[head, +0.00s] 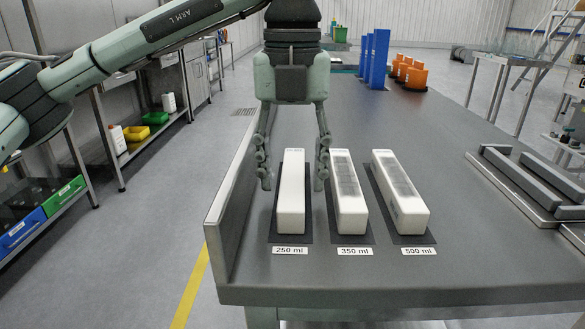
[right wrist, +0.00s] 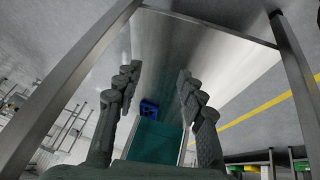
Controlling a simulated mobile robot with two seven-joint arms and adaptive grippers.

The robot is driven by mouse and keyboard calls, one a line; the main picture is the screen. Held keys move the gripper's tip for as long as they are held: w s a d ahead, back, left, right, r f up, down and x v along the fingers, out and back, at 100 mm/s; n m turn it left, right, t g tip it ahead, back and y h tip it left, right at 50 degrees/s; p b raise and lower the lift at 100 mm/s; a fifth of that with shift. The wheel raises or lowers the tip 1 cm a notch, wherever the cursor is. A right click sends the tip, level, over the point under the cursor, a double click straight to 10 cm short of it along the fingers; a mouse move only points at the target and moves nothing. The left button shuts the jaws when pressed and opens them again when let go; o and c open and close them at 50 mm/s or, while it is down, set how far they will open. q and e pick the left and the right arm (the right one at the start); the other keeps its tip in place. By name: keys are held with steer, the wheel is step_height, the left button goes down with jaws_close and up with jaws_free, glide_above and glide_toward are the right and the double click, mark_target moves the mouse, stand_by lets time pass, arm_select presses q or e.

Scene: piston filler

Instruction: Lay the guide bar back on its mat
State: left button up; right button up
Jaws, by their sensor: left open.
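Three long white guide bars lie side by side on dark mats on the grey bench in the head view. The left one (head: 291,205) is on the 250 ml mat (head: 275,237), the middle one (head: 347,190) on the 350 ml mat (head: 365,238), and the right one (head: 401,195) on the 500 ml mat (head: 428,238). My left gripper (head: 292,180) points down, open, with its fingers on either side of the 250 ml bar's far part. Whether they touch it is unclear. My right gripper (right wrist: 157,78) is open and empty in the right wrist view.
A raised edge (head: 232,190) runs along the bench's left side. Grey rails (head: 535,180) lie at the right. Blue upright panels (head: 377,58) and orange containers (head: 412,74) stand farther back. The bench between bars and rails is clear.

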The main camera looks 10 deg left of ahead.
mark_target(293, 181)
arm_select(q)
step_height(293, 181, up, 7)
steer(key=shift+r+p, duration=0.2)
steer(key=shift+p, duration=0.25)
step_height(293, 181, up, 5)
steer(key=shift+f+p, duration=0.1)
steer(key=shift+p, duration=0.4)
arm_select(e)
steer(key=s+d+f+g, duration=0.2)
steer(key=s+d+f, duration=0.1)
steer(key=shift+f+m+h, duration=0.3)
arm_select(q)
steer(key=shift+s+f, duration=0.1)
arm_select(e)
steer(key=shift+s, duration=0.1)
